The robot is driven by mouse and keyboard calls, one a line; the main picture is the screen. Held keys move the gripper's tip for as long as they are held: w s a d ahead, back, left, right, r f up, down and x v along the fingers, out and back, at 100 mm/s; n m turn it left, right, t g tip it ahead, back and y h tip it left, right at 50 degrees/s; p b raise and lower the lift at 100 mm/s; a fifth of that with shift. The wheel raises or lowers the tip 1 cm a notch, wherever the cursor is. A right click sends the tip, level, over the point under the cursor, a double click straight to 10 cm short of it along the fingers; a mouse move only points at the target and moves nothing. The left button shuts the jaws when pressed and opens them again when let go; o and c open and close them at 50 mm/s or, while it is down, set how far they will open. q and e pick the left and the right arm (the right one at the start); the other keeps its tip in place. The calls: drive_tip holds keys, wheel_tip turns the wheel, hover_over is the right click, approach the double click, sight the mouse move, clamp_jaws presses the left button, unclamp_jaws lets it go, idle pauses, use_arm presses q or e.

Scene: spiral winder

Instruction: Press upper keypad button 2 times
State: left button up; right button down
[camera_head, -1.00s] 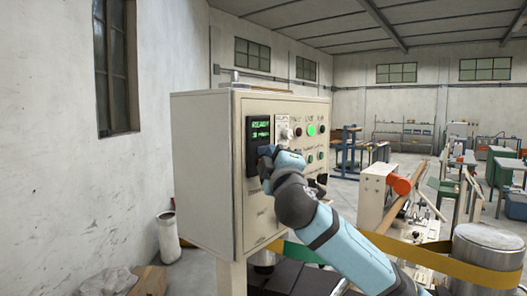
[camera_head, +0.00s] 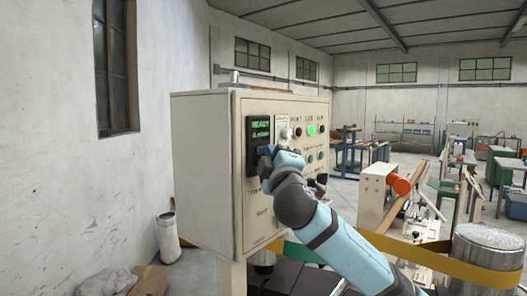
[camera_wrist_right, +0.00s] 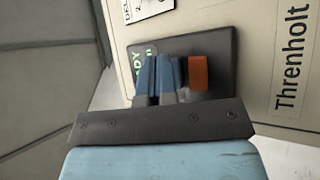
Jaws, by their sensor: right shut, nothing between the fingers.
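The keypad unit (camera_head: 258,128) is a dark panel with a green-lit display on the front of a cream control cabinet (camera_head: 205,170). My right gripper (camera_head: 264,155) is at the lower part of this panel, its fingers shut and empty. In the right wrist view, the blue fingers (camera_wrist_right: 158,78) lie together over the dark panel (camera_wrist_right: 220,50) and hide part of its green text. An orange-red piece (camera_wrist_right: 205,73) shows beside the fingers. The keypad buttons cannot be made out clearly, and contact is hard to judge. My left gripper is not in view.
A lit green lamp (camera_head: 310,130) and several small knobs and lamps sit right of the display. A yellow belt (camera_head: 455,263) runs to a metal drum (camera_head: 487,245) at lower right. A plain wall (camera_head: 60,170) stands at left.

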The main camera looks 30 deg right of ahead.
drive_tip(key=shift+s+d, duration=0.25)
drive_tip(key=shift+s, duration=0.3)
drive_tip(key=shift+s, duration=0.1)
drive_tip(key=s, duration=0.1)
drive_tip(key=s+d, duration=0.1)
drive_tip(key=s, duration=0.1)
drive_tip(key=s+d, duration=0.1)
drive_tip(key=shift+s, duration=0.25)
drive_tip(key=shift+a, duration=0.1)
idle(2.3)
